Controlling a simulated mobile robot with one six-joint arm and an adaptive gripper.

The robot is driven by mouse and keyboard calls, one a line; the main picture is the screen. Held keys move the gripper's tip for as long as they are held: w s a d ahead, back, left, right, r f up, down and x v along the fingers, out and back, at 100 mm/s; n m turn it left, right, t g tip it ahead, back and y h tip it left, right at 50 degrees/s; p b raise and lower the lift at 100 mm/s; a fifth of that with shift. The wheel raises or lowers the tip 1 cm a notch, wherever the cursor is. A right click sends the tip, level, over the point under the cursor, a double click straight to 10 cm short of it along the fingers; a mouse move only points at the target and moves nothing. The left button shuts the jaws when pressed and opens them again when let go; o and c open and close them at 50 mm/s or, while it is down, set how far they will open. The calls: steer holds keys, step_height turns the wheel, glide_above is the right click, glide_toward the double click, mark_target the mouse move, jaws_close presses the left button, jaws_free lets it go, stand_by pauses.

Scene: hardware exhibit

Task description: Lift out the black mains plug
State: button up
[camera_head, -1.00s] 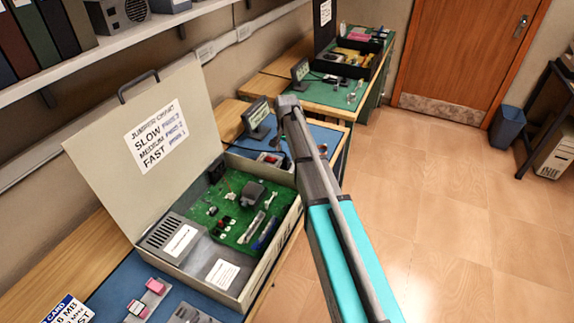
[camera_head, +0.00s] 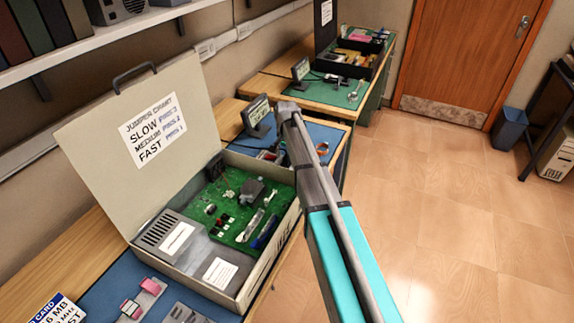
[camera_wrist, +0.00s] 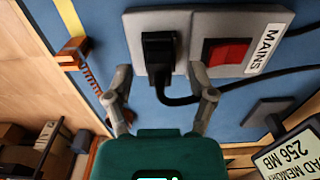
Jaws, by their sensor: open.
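The black mains plug (camera_wrist: 159,52) sits in a grey socket block (camera_wrist: 137,22) in the wrist view, its black cable running off to the right. Beside it is a red rocker switch (camera_wrist: 228,52) on a grey plate with a MAINS label (camera_wrist: 265,47). My gripper (camera_wrist: 162,74) is open, its two fingers apart on either side of the plug's lower part, with visible gaps to the plug. Whether the fingertips are level with the plug in depth is unclear. In the head view my arm hides the gripper and most of the socket.
In the wrist view, a 256 MB display (camera_wrist: 287,158) stands at lower right, and an orange clip with coiled cord (camera_wrist: 74,50) at left. In the head view an open case with a green circuit board (camera_head: 226,212) stands left of my arm. Floor (camera_head: 450,220) at right is clear.

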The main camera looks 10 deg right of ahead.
steer(key=shift+f+b, duration=0.3)
steer(key=shift+f, duration=0.25)
steer(key=c, duration=0.9)
steer(key=shift+c, duration=0.2)
steer(key=shift+r, duration=0.15)
step_height(320, 180, up, 3)
steer(key=p, duration=0.3)
steer(key=s+d+r+p, duration=0.1)
steer(key=s+r+p, duration=0.8)
steer(key=s, duration=0.5)
steer(key=shift+r+p, duration=0.4)
steer(key=shift+p, duration=0.15)
steer(key=shift+d, duration=0.1)
